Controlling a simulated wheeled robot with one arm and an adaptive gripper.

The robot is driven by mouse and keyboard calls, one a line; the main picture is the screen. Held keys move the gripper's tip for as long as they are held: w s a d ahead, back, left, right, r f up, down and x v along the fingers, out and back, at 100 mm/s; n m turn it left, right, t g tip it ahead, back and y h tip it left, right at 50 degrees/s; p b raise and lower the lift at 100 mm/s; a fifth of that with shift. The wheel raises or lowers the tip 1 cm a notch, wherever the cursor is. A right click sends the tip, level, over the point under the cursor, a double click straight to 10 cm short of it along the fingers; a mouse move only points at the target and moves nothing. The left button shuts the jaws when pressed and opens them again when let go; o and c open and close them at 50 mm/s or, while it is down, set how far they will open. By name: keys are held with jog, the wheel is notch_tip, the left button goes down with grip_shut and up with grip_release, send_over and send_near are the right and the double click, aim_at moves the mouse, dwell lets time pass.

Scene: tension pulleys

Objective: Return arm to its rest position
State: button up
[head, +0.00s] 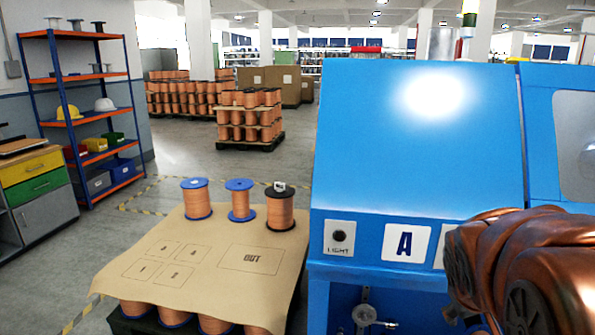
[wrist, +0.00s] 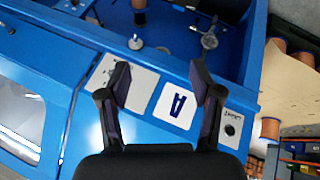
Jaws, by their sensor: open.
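My arm, with copper-coloured links, shows at the lower right of the head view, in front of the blue machine (head: 415,150). My gripper (wrist: 165,85) shows in the wrist view with its two dark fingers spread apart and nothing between them. The gripper's fingers are not visible in the head view.
Three copper-wound spools (head: 240,201) stand along the back of a brown sheet (head: 215,285) with marked squares and an OUT box. Shelving (head: 80,100) and a drawer cabinet (head: 38,185) stand at left. Stacked spools (head: 250,120) stand behind. Grey floor lies between.

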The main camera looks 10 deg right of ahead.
jog(key=s+a+f+g+y+p, duration=0.1)
jog(key=s+a+g+y+p, duration=0.1)
jog(key=s+a, duration=0.7)
jog(key=s+a+f+n+g+y+p, duration=0.1)
jog(key=s+a+f+g+y+p, duration=0.1)
jog(key=s+a, duration=0.6)
jog(key=a+g+y, duration=0.1)
jog(key=a+g, duration=0.1)
jog(key=shift+s+a, duration=0.35)
